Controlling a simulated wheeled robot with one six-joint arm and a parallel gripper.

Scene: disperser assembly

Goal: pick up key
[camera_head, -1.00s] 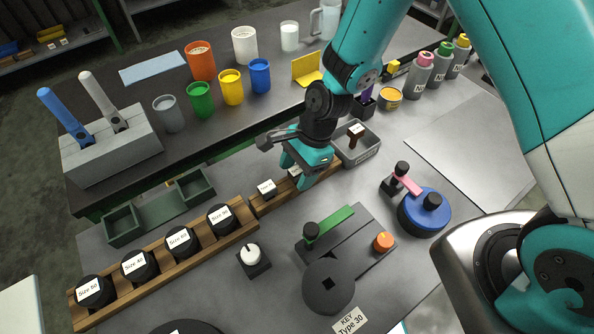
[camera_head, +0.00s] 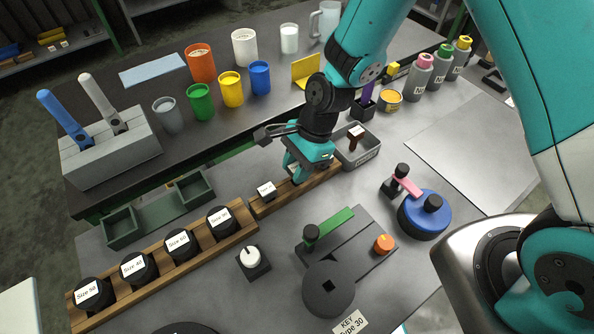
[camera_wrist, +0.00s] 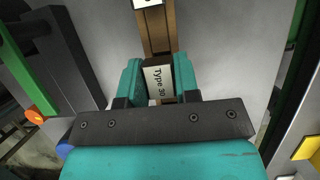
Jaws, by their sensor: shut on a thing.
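The key (camera_wrist: 158,82) is a block with a white label reading "Type 30". In the wrist view it is between my two teal fingers. My gripper (camera_head: 299,174) is shut on it at the wooden key rack (camera_head: 325,180), over the rack's right part. In the wrist view my gripper (camera_wrist: 158,72) has one finger on each side of the label. The fingers hide most of the key in the head view. I cannot tell whether the key is clear of the rack. A second labelled block (camera_head: 266,190) sits in the rack to the left of my gripper.
A grey bin (camera_head: 357,148) stands close to the right of my gripper. A longer wooden rack with several black "Size" pieces (camera_head: 180,244) lies to the left. A black fixture with a green lever (camera_head: 330,226) and a paper card "KEY Type 30" (camera_head: 350,323) are nearer the front.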

